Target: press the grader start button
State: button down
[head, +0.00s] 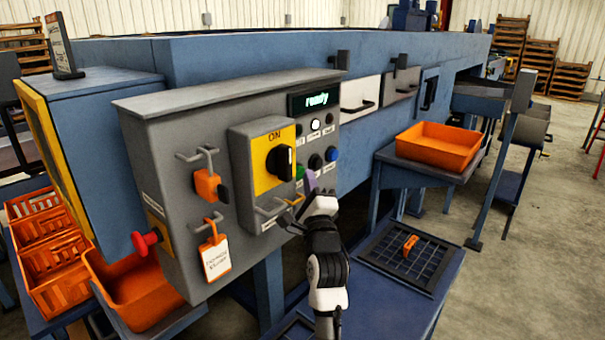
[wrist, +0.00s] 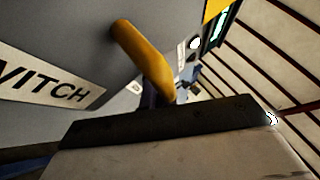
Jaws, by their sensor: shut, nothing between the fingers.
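The grey control panel (head: 165,180) faces me in the head view, with a lit display (head: 316,99) reading "ready". Below it is a lit white button (head: 315,124). A lower row holds a green button (head: 299,172), a black one (head: 315,162) and a blue one (head: 332,154). Their labels are too small to read, so I cannot tell which is start. My gripper (head: 306,190) is shut and empty, just below the green and black buttons; contact cannot be told. In the wrist view a yellow rod (wrist: 145,58) stands close in front of the panel face.
A black rotary knob (head: 280,160) on a yellow plate points at ON, left of my gripper. An orange tray (head: 440,145) stands right, and a dark grid (head: 405,258) lies below.

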jog(key=shift+a+r+p, duration=0.3)
jog(key=shift+a+r, duration=0.15)
jog(key=shift+a, duration=0.15)
jog(key=shift+w+a+f, duration=0.25)
jog(key=shift+w+f, duration=0.15)
jog(key=shift+w, duration=0.15)
jog(key=shift+s, duration=0.1)
jog(key=shift+s+d+f, duration=0.15)
jog(key=shift+s+d, duration=0.15)
jog(key=shift+s, duration=0.9)
jog(key=shift+s+d+b, duration=0.35)
jog(key=shift+s+d, duration=0.1)
jog(key=shift+d, duration=0.4)
jog(key=shift+s+d+b, duration=0.3)
jog(key=shift+s+d, duration=0.15)
jog(key=shift+d, duration=0.4)
jog(key=shift+s+d+b, duration=0.35)
jog(key=shift+s+d, duration=0.1)
jog(key=shift+d, duration=0.4)
